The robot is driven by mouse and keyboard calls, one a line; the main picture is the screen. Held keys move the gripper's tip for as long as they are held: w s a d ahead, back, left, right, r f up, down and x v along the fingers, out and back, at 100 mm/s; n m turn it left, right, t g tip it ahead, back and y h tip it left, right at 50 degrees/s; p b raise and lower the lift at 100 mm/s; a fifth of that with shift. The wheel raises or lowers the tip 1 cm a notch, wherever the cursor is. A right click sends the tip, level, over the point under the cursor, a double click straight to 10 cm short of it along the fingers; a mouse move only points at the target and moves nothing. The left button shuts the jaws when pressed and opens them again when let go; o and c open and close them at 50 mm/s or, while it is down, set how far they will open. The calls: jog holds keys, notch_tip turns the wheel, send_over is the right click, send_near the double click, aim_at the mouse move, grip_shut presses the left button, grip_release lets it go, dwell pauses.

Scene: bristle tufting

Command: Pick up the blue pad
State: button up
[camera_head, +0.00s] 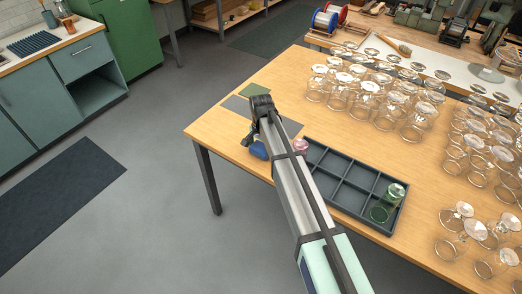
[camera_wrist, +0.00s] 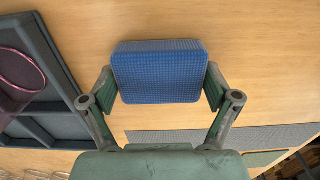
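The blue pad (camera_wrist: 160,72) is a blocky, textured piece in the middle of the wrist view, between the two fingers of my gripper (camera_wrist: 161,88). A finger meets it on each side, and the gripper looks shut on it. In the head view the blue pad (camera_head: 258,150) shows just left of my arm, near the table's left edge, with the dark gripper (camera_head: 249,137) beside it and partly hidden. I cannot tell whether the pad touches the table or is slightly above it.
A dark divided tray (camera_head: 345,181) is right of my arm, with a green glass (camera_head: 386,203) and a pink-rimmed piece (camera_head: 301,146). Many clear glasses (camera_head: 365,100) stand on the table's right side. A flat grey mat (camera_head: 237,105) lies behind the gripper.

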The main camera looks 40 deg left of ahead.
aim_at(261, 147)
jog(key=shift+r, duration=0.1)
jog(key=shift+c, duration=0.3)
notch_tip(261, 147, up, 20)
jog(key=b, duration=0.4)
